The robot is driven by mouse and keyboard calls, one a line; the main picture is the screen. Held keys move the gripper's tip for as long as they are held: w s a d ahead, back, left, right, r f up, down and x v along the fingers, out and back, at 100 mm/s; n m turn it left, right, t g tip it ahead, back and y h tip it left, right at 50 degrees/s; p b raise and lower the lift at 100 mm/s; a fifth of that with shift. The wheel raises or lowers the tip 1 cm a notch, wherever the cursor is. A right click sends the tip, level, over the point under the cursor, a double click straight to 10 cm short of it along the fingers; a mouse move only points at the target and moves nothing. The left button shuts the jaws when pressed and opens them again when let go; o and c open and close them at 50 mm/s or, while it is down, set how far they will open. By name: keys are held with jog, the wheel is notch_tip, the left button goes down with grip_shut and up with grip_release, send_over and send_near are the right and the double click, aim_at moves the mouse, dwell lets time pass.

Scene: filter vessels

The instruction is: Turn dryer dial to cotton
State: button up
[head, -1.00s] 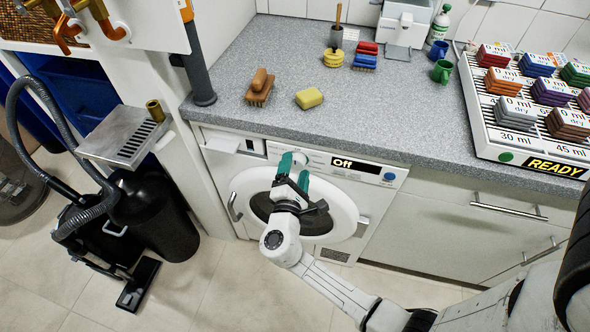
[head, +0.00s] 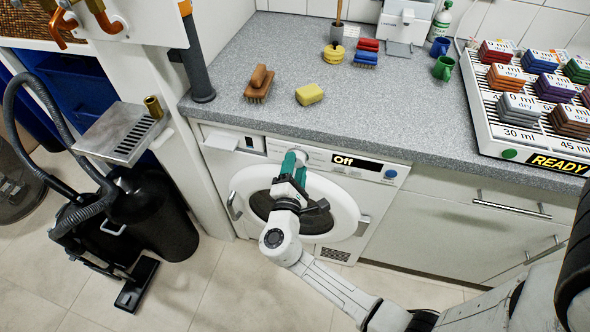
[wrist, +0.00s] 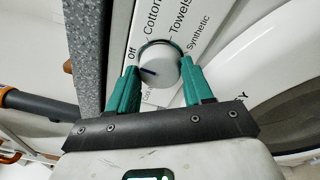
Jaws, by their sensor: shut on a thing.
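The white dryer (head: 215,166) stands under the counter, with a round door and a display (head: 357,163) reading "Off". Its dial (wrist: 159,70) is a pale round knob with a dark pointer mark. In the wrist view the labels Off, Cotton, Towels and Synthetic stand around it, and another label is partly hidden. The dark mark points toward the Off side. My gripper (wrist: 157,88) has its teal fingers on both sides of the dial and is shut on it. In the head view my gripper (head: 294,160) covers the dial.
A vacuum cleaner (head: 150,215) stands on the floor at left.

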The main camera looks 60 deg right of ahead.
jog(key=m+b, duration=0.2)
jog(key=b, duration=0.2)
jog(key=f+m+b, duration=0.1)
jog(key=m+b, duration=0.1)
jog(key=b, duration=0.2)
jog(key=shift+m+h, duration=0.3)
jog(key=m+b, duration=0.3)
jog(key=b, duration=0.1)
jog(key=shift+r+b, duration=0.1)
jog(key=shift+b, duration=0.2)
jog(key=shift+r+m+b, duration=0.2)
jog(key=shift+m+b, duration=0.2)
jog(key=shift+b, duration=0.05)
jog(key=o, duration=1)
jog(key=shift+o, duration=0.2)
jog(key=v, duration=1)
jog(key=shift+a+f, duration=0.15)
jog(key=shift+a, duration=0.25)
jog(key=shift+s, duration=0.1)
